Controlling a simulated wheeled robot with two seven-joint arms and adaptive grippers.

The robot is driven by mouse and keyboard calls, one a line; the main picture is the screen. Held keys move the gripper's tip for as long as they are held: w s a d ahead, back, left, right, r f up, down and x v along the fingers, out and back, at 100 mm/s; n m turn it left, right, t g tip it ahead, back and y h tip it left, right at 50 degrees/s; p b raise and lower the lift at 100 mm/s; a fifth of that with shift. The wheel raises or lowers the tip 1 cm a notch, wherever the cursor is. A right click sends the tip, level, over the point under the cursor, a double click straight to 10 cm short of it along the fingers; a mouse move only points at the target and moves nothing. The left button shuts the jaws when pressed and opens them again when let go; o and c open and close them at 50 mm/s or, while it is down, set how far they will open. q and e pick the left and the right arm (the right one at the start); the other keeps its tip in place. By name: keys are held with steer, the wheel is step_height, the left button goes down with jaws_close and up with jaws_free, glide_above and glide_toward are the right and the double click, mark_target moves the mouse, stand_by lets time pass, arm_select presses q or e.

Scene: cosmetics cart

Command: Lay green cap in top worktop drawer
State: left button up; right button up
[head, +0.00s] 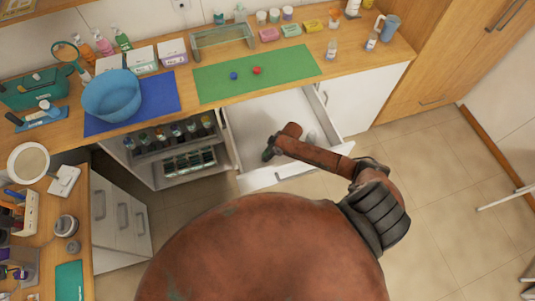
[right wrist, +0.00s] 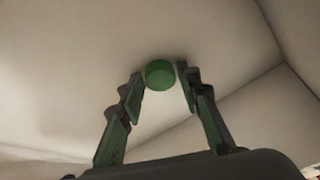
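The green cap (right wrist: 160,75) shows in the right wrist view between the fingertips of my right gripper (right wrist: 161,78). The fingers are closed in to about the cap's width, one on each side. Pale drawer surfaces lie behind the cap, and I cannot tell whether it touches them. In the head view my right gripper (head: 268,153) reaches down into the pulled-out white top drawer (head: 262,115) under the worktop. The cap cannot be made out there. My left gripper is not in view.
Left of the drawer, an open rack (head: 180,160) holds bottles.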

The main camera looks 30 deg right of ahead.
steer(key=shift+o, duration=1.3)
steer(key=shift+r, duration=0.3)
steer(key=p+v, duration=0.1)
steer(key=v, duration=1)
steer(key=shift+s+r, duration=0.2)
steer(key=shift+r, duration=0.15)
steer(key=shift+d, duration=0.1)
